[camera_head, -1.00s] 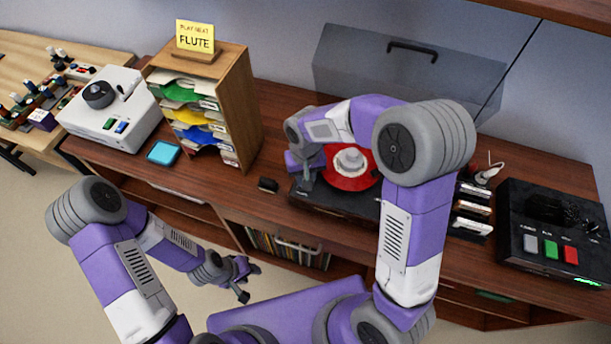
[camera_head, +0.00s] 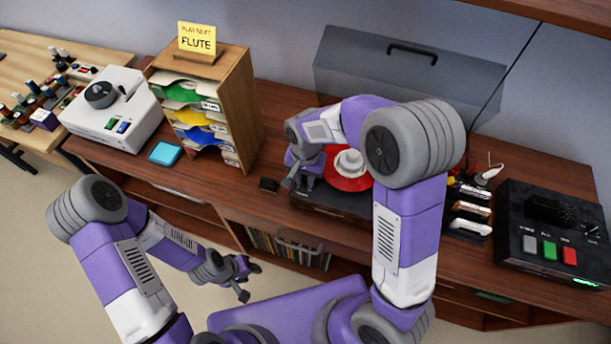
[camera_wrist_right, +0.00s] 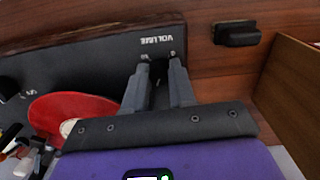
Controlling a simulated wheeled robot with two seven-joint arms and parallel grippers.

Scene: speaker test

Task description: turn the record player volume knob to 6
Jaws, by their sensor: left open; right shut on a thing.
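The record player (camera_head: 330,205) is a dark flat deck with a red record (camera_head: 338,178) on it. It also shows in the right wrist view (camera_wrist_right: 95,58), with a printed "VOLUME" label. My right gripper (camera_head: 296,182) is over the player's left end. In the right wrist view, my right gripper (camera_wrist_right: 161,75) is shut on a small dark thing just beside that label, at the volume knob's place. The fingers mostly hide the knob, and its setting cannot be read. My left gripper (camera_head: 248,282) is open and empty, in front of the cabinet and away from the player.
A small black block (camera_head: 268,185) lies left of the player. A wooden paper sorter (camera_head: 237,110) and a white device (camera_head: 112,118) stand further left. A black box with coloured buttons (camera_head: 550,225) stands at the right. A clear lid (camera_head: 400,75) rises behind the player.

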